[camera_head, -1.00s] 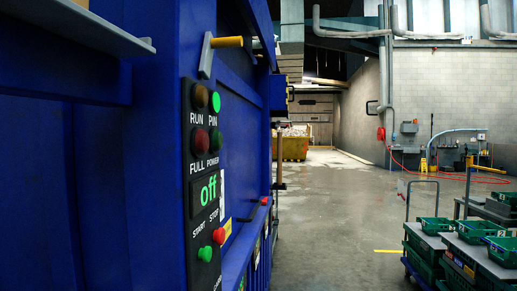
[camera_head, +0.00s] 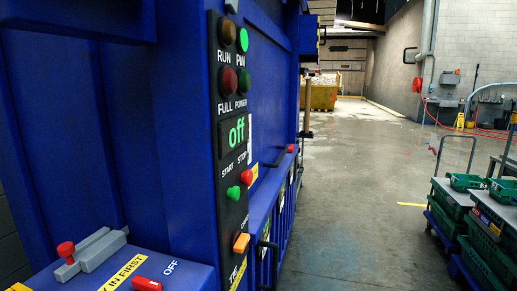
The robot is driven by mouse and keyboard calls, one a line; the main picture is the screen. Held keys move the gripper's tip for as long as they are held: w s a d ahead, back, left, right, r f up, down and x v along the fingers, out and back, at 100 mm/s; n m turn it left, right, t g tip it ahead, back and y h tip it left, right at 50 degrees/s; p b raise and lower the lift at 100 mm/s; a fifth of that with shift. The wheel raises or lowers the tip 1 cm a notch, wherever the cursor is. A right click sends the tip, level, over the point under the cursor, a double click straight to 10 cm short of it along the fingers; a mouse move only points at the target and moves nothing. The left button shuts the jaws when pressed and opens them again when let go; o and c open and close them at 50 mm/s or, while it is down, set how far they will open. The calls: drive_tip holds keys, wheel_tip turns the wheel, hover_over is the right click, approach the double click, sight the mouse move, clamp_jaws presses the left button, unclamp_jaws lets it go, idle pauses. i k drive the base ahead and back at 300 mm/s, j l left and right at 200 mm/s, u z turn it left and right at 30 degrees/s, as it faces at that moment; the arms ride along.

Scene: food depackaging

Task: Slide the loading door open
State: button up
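A large blue machine (camera_head: 175,120) fills the left half of the view. A recessed blue panel (camera_head: 267,95) lies along its side, right of the control strip; I cannot tell for sure if it is the loading door or whether it is open. A dark bar handle (camera_head: 268,262) is on the lower blue front. My gripper is not in view.
A blue ledge at lower left bears a grey block with a red knob (camera_head: 66,249) and a red switch (camera_head: 146,284). Trolleys with green crates (camera_head: 484,251) stand at right. A yellow skip (camera_head: 318,96) is at the back. The concrete floor (camera_head: 350,180) between is clear.

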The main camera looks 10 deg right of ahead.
sight(269, 50)
drive_tip(key=i+l, duration=0.45)
drive_tip(key=i, duration=0.2)
drive_tip(key=i+l, duration=0.5)
drive_tip(key=i, duration=0.2)
